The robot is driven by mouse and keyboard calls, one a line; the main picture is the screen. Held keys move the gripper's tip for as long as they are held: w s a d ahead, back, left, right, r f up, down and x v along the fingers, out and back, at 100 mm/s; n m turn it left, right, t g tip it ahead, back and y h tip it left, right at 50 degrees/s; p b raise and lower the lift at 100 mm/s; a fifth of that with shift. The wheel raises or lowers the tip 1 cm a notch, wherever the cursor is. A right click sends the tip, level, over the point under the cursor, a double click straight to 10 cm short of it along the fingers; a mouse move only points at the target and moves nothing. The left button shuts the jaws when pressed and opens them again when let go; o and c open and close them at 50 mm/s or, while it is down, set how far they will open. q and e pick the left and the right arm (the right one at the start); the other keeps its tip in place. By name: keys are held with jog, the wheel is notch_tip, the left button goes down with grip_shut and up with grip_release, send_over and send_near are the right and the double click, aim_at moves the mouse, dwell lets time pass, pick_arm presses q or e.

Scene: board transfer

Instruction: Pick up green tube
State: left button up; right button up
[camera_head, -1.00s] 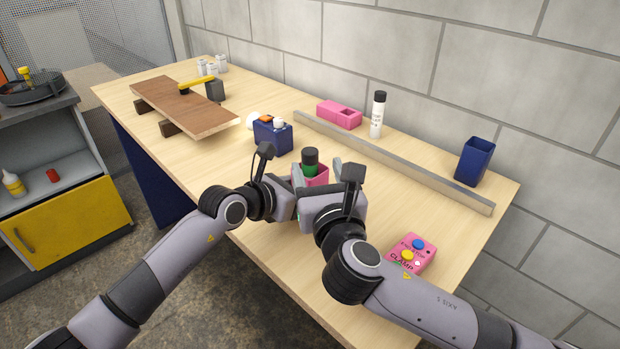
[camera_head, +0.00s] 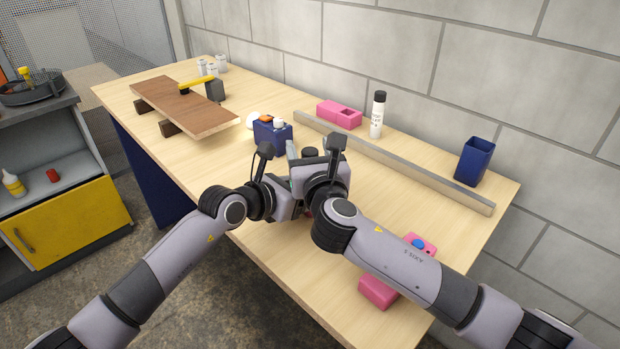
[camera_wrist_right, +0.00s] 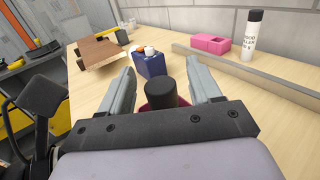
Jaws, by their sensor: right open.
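The green tube's black cap (camera_head: 310,152) shows just behind my right gripper in the head view; its green body is hidden there. In the right wrist view the black cap (camera_wrist_right: 163,92) stands between the two grey fingers of my right gripper (camera_wrist_right: 160,64), which is open. Whether the fingers touch the tube cannot be seen. A dark pink holder (camera_wrist_right: 152,103) shows around the tube's base, mostly hidden. My left gripper (camera_head: 284,198) is beside the right one in the head view, its fingers hidden behind the right hand.
A blue box (camera_head: 272,136) stands close behind the grippers. A metal rail (camera_head: 400,165) crosses the table, with a white bottle (camera_head: 377,116), pink block (camera_head: 338,114) and blue bin (camera_head: 474,162) behind it. A pink button box (camera_head: 378,291) lies partly under my right arm.

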grip_shut()
jog(key=shift+r, duration=0.1)
notch_tip(320, 180, up, 18)
dwell(0.6)
pick_arm(q)
jog(key=o, duration=1.1)
